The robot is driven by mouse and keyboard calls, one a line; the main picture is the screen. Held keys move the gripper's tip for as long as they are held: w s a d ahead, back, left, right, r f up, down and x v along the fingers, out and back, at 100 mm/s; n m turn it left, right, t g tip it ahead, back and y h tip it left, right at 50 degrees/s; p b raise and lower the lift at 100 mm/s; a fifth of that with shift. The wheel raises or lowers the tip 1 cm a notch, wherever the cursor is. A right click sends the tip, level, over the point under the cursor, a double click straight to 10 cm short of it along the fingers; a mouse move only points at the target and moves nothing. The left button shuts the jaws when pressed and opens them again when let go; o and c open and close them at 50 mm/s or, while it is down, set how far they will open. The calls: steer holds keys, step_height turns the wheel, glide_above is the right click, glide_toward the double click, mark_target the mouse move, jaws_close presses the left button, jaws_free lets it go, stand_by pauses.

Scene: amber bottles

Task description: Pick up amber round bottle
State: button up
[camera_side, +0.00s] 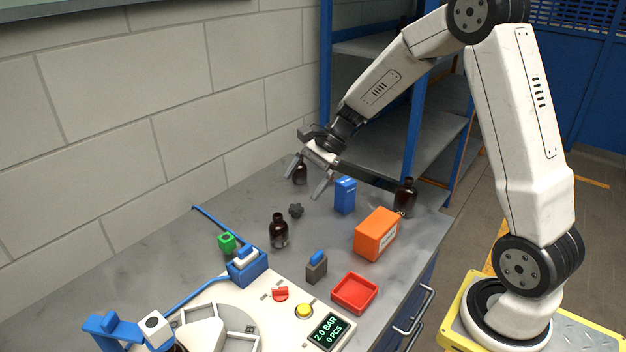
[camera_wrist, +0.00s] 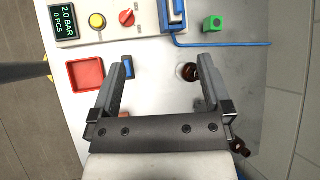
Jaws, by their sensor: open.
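Three dark amber bottles stand upright on the grey bench. One bottle (camera_side: 279,231) is near the middle in the side view, one (camera_side: 300,174) is behind it, partly covered by a finger, and one (camera_side: 405,194) is at the right beyond an orange box. I cannot tell which is the one the task names. My gripper (camera_side: 304,188) is open and empty above the bench. In the wrist view, the middle bottle (camera_wrist: 189,72) shows between the fingertips, close to the right finger, and another bottle (camera_wrist: 240,147) shows beside the gripper's lower right.
An orange box (camera_side: 377,236), a blue box (camera_side: 345,195) and a black knob (camera_side: 296,211) stand near the bottles. A red tray (camera_side: 354,293), a grey-and-blue block (camera_side: 317,267) and a green block (camera_side: 227,243) are nearer the front. A machine panel (camera_side: 270,316) fills the front.

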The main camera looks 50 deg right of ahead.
steer(key=w+d+m+t+y, duration=0.3)
steer(key=w+d+m+t, duration=0.1)
steer(key=w+d+m, duration=0.35)
steer(key=t, duration=0.1)
glide_toward(278, 230)
steer(key=shift+m, duration=0.25)
steer(key=w+f, duration=0.2)
steer(key=f, duration=0.1)
steer(key=shift+w+f, duration=0.1)
steer(key=shift+w, duration=0.15)
steer(key=shift+a, duration=0.15)
steer(key=shift+x, duration=1.25)
steer(key=shift+w+a, duration=0.1)
steer(key=shift+x, duration=2.45)
